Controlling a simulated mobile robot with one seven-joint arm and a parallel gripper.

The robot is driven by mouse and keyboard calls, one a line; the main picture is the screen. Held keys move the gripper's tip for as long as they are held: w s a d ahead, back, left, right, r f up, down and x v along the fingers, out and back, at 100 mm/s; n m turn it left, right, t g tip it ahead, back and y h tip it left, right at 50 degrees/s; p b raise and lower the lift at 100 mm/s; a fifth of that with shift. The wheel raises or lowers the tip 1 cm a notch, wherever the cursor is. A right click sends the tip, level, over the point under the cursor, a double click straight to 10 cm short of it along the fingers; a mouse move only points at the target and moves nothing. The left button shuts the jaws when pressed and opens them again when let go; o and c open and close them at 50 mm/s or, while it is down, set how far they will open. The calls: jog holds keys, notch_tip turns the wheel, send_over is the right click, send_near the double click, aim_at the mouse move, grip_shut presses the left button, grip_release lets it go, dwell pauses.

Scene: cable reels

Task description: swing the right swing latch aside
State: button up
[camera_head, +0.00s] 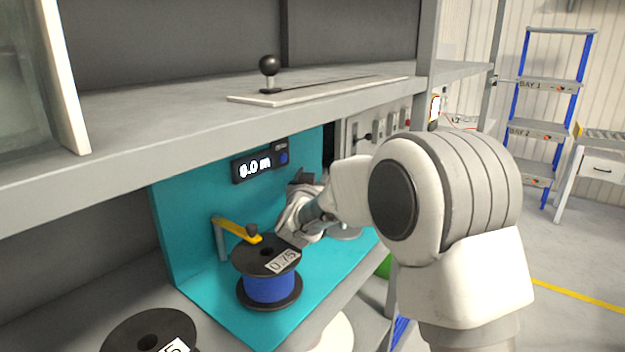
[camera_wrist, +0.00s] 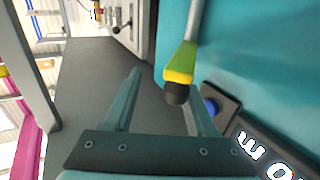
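The right swing latch shows in the wrist view as a yellow arm (camera_wrist: 182,62) with a dark knob (camera_wrist: 176,94) at its end. My gripper (camera_wrist: 160,85) is open, and the knob appears between its fingers, closer to the right one; I cannot tell whether they touch. In the head view my gripper (camera_head: 302,178) is in front of the teal panel, and my arm hides the right latch. The left yellow latch (camera_head: 236,228) reaches over a blue cable reel (camera_head: 269,288) labelled 0.75. A grey reel flange (camera_head: 345,233) shows partly behind my arm.
A shelf (camera_head: 200,125) with a black-knobbed lever (camera_head: 269,66) runs above. Another dark reel (camera_head: 150,335) stands at lower left. A blue ladder (camera_head: 518,90) stands far right.

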jog(key=s+d+r, duration=0.3)
jog(key=d+r, duration=0.6)
jog(key=d, duration=0.2)
jog(key=shift+r+p, duration=0.3)
jog(key=shift+p, duration=0.05)
jog(key=shift+s+d, duration=0.1)
jog(key=s+d+f+g+p, duration=0.1)
jog(key=s+d+g+p, duration=0.1)
jog(key=s, duration=1.1)
jog(key=s+d+f+g+p, duration=0.2)
jog(key=s+g+p, duration=0.2)
jog(key=s, duration=1)
jog(key=s+d+f+g+y+p, duration=0.1)
jog(key=s+g, duration=0.5)
jog(key=s, duration=0.8)
jog(key=shift+d+f+n+p, duration=0.2)
jog(key=shift+d+n+p, duration=0.1)
jog(key=shift+d+p, duration=0.7)
jog(key=shift+d, duration=0.1)
